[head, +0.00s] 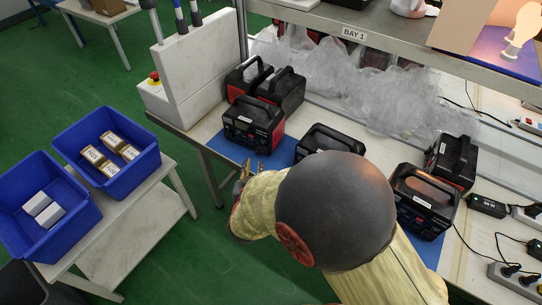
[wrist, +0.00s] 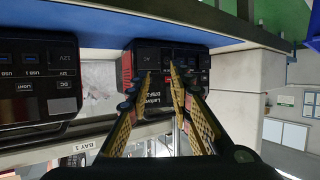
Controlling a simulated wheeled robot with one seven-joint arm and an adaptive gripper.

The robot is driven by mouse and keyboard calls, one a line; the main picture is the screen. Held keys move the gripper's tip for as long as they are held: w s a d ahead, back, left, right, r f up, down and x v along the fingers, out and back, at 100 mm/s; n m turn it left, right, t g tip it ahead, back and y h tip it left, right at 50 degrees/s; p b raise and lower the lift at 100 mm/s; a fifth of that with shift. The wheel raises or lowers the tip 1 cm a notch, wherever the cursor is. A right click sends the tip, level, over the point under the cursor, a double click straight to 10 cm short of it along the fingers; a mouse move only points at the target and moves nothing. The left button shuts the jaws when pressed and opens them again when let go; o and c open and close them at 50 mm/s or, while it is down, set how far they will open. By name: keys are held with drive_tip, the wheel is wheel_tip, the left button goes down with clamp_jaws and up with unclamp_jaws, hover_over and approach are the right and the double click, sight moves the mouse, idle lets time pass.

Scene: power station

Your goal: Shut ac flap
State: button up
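A black and red power station (head: 254,123) stands on a blue mat at the left part of the bench. Its front faces my gripper (head: 251,168), which is just in front of and below it in the head view. In the wrist view the picture is upside down. There the power station's front (wrist: 190,65) lies beyond my gripper (wrist: 161,70). A dark square AC flap (wrist: 148,56) is on that front, near the left fingertip. I cannot tell whether the flap is open or whether a finger touches it. My fingers are apart with nothing between them.
A second power station (head: 328,138) stands to the right, partly behind my arm; more stand further right (head: 424,200) and behind (head: 283,92). A white cabinet (head: 190,75) is at left. Blue bins (head: 112,140) sit on a side table.

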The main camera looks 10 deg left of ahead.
sight(257, 154)
drive_tip(key=b+x, duration=0.1)
drive_tip(key=x, duration=0.2)
drive_tip(key=b+x, duration=0.1)
drive_tip(key=x, duration=0.2)
drive_tip(key=shift+w+d+f+b, duration=0.1)
drive_tip(key=shift+w+f+b, duration=0.15)
drive_tip(key=shift+f+b, duration=0.15)
drive_tip(key=shift+w+f, duration=0.1)
drive_tip(key=shift+w, duration=0.45)
drive_tip(key=c, duration=0.3)
clamp_jaws()
